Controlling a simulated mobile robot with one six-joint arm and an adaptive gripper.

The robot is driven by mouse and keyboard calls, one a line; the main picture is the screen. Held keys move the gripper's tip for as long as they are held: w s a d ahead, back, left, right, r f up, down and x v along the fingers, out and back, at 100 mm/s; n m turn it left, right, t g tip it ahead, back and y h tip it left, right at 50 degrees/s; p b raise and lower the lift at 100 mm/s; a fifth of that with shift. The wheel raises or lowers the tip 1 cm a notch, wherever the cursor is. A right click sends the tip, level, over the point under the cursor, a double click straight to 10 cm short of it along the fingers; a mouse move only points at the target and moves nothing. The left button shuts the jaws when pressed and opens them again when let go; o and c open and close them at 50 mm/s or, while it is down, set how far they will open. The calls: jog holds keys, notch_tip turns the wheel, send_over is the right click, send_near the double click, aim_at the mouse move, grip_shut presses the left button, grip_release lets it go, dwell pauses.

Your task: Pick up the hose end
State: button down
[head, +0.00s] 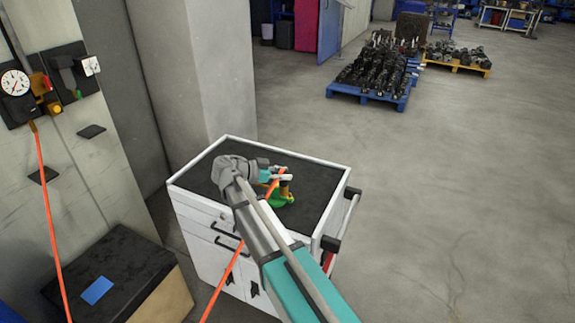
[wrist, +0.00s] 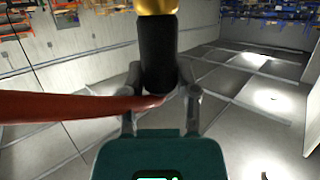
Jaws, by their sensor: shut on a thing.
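The hose end is a black sleeve (wrist: 158,52) with a gold tip (wrist: 157,5) in the wrist view. My gripper (wrist: 160,85) is shut on the black sleeve, with one finger on each side. The orange-red hose (wrist: 65,106) runs off to the left there. In the head view my gripper (head: 278,174) is over the top of the white cart (head: 184,187). The hose (head: 225,277) rises from below, passes behind my arm and reaches my gripper. A green piece (head: 284,199) shows just below the gripper; whether they touch is unclear.
A gauge (head: 15,82) and fittings are on the left wall, with an orange hose hanging down. A dark-topped box (head: 120,262) with a blue patch stands at lower left. Blue pallets (head: 370,94) with dark parts are at the back. The floor at right is clear.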

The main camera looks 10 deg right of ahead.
jog(key=shift+s+a+r+p, duration=0.2)
jog(key=shift+s+a+r, duration=0.15)
jog(key=shift+s, duration=0.3)
jog(key=shift+s+a+r+p, duration=0.2)
jog(key=shift+s+r, duration=0.1)
jog(key=shift+s, duration=0.35)
